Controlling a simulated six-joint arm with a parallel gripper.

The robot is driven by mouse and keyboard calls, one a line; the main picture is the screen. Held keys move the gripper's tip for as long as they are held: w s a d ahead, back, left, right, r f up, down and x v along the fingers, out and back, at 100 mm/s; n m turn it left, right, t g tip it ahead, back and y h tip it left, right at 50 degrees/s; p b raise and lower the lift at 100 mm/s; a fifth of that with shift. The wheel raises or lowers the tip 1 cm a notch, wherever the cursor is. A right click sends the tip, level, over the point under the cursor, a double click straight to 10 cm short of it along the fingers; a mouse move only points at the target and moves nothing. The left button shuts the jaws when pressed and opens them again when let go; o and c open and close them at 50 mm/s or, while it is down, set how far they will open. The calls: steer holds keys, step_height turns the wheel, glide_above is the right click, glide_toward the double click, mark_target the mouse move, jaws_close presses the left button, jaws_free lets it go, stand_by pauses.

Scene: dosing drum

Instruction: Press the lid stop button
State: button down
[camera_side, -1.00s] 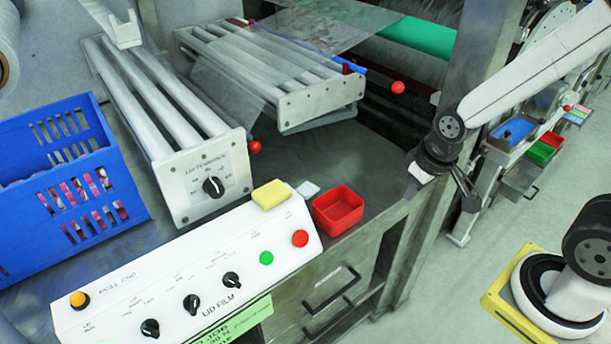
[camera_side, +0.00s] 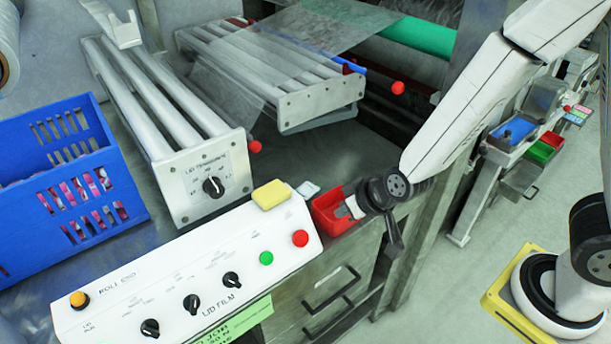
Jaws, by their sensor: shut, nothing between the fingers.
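The white LID FILM control panel (camera_side: 175,275) lies at the front, tilted across the lower left. A red round button (camera_side: 300,238) sits near its right end, with a green button (camera_side: 266,258) to its left; their small labels are too blurred to read. My gripper (camera_side: 352,208) is shut and empty. It is to the right of the red button and above it in the picture, apart from it. It is in front of a small red tray (camera_side: 328,222) and hides the tray's right part.
A yellow block (camera_side: 271,194) lies on the panel's top edge. Black knobs (camera_side: 231,280) and an orange button (camera_side: 79,299) are also on the panel. A white roller unit (camera_side: 212,187) stands behind it. A blue crate (camera_side: 60,195) is at the left.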

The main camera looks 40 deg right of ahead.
mark_target(302, 233)
steer(key=s+a+n+t+h, duration=0.3)
steer(key=s+a+t, duration=0.3)
steer(key=t, duration=0.4)
steer(key=shift+s+a+f+t+h, duration=0.2)
steer(key=shift+a+f+t+h, duration=0.25)
steer(key=shift+h, duration=0.45)
steer(key=shift+w, duration=0.1)
steer(key=w+f, duration=0.5)
steer(key=w, duration=0.2)
stand_by(0.6)
steer(key=shift+w+a+f, duration=0.1)
steer(key=shift+w+f, duration=0.35)
steer(key=shift+w, duration=0.25)
stand_by(3.1)
steer(key=shift+s+r, duration=0.15)
stand_by(0.3)
steer(key=shift+s+r, duration=0.4)
steer(key=shift+s, duration=0.15)
